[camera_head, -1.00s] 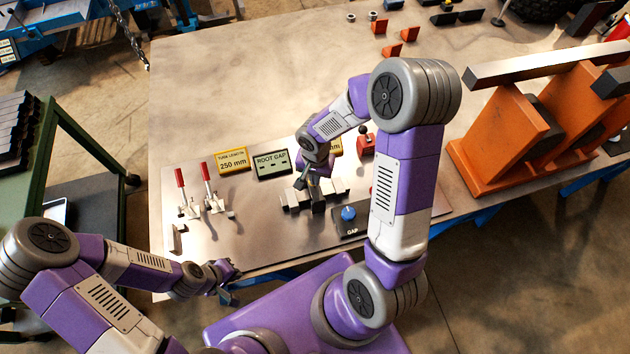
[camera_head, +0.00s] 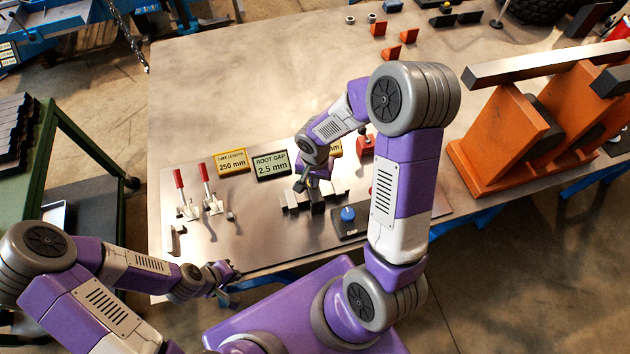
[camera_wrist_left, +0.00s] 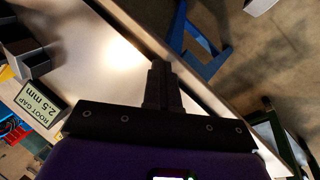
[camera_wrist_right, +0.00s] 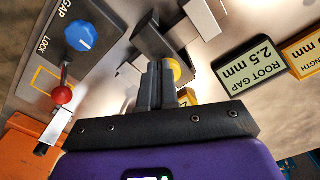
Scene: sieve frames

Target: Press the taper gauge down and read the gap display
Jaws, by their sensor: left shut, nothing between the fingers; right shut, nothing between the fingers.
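The root gap display (camera_head: 271,166) reads 2.5 mm; it also shows in the left wrist view (camera_wrist_left: 40,103) and the right wrist view (camera_wrist_right: 248,70). My right gripper (camera_head: 301,186) is shut and empty, low over the grey blocks (camera_head: 318,205) on the fixture plate. In the right wrist view its fingertips (camera_wrist_right: 158,72) overlap a round yellow-topped piece (camera_wrist_right: 175,70), which looks like the taper gauge. The fingers hide much of it, and I cannot tell whether they touch it. My left gripper (camera_head: 229,284) is shut and empty near the table's front edge.
The gap box with its blue knob (camera_head: 348,214) stands right of the blocks. A red-ball lever (camera_wrist_right: 62,96) shows beside it. Red-handled clamps (camera_head: 206,187) and the 250 mm tube length sign (camera_head: 232,161) stand left.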

